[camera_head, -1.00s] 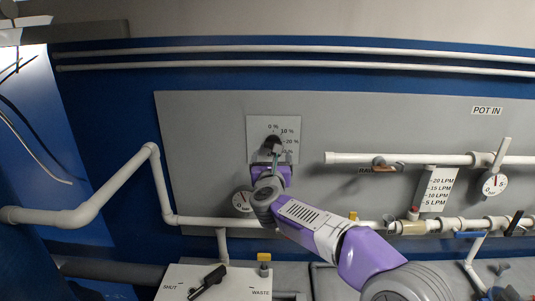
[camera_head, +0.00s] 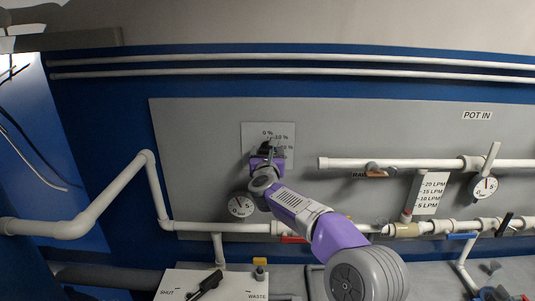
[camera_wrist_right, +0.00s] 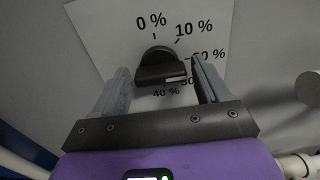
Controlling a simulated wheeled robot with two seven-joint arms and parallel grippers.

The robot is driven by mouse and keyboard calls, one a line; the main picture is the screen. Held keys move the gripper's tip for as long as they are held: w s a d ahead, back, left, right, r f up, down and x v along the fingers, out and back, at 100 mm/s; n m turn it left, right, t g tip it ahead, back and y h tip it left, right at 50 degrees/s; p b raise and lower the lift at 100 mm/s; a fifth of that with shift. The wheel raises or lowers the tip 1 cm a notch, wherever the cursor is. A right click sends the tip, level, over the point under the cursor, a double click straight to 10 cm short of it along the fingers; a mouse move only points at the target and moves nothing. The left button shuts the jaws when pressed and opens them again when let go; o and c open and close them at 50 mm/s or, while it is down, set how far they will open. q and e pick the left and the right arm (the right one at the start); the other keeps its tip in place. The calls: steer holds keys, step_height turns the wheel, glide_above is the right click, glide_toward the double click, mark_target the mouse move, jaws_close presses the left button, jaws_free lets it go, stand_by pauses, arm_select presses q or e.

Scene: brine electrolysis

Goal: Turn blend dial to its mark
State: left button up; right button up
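The blend dial is a black knob (camera_wrist_right: 160,62) on a white plate (camera_wrist_right: 100,30) printed with percent marks. In the right wrist view, 0 % and 10 % read clearly above it, and the lower marks are partly covered by my right finger. The knob's raised bar lies roughly crosswise; I cannot tell which mark it points to. My right gripper (camera_wrist_right: 160,72) is open, one finger on each side of the knob, with gaps visible. In the head view, my right gripper (camera_head: 266,157) is at the plate (camera_head: 284,128) and partly hides the dial. My left gripper is not in view.
A round gauge (camera_head: 241,205) sits just below left of the plate. White pipes (camera_head: 400,163) with valves run to the right, near a flow scale (camera_head: 433,193). A SHUT/WASTE panel (camera_head: 235,286) with a black handle (camera_head: 206,285) is below. The grey panel left of the dial is clear.

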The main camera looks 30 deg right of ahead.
steer(key=c, duration=0.8)
steer(key=shift+n, duration=0.5)
steer(key=n, duration=0.7)
steer(key=shift+p, duration=0.4)
steer(key=n+p, duration=0.1)
steer(key=n, duration=0.4)
steer(key=shift+a, duration=0.1)
steer(key=n+p, duration=0.2)
steer(key=n, duration=0.2)
steer(key=shift+n, duration=0.4)
steer(key=shift+f+n, duration=0.1)
steer(key=shift+n, duration=0.2)
steer(key=o, duration=1.1)
steer(key=shift+c, duration=0.2)
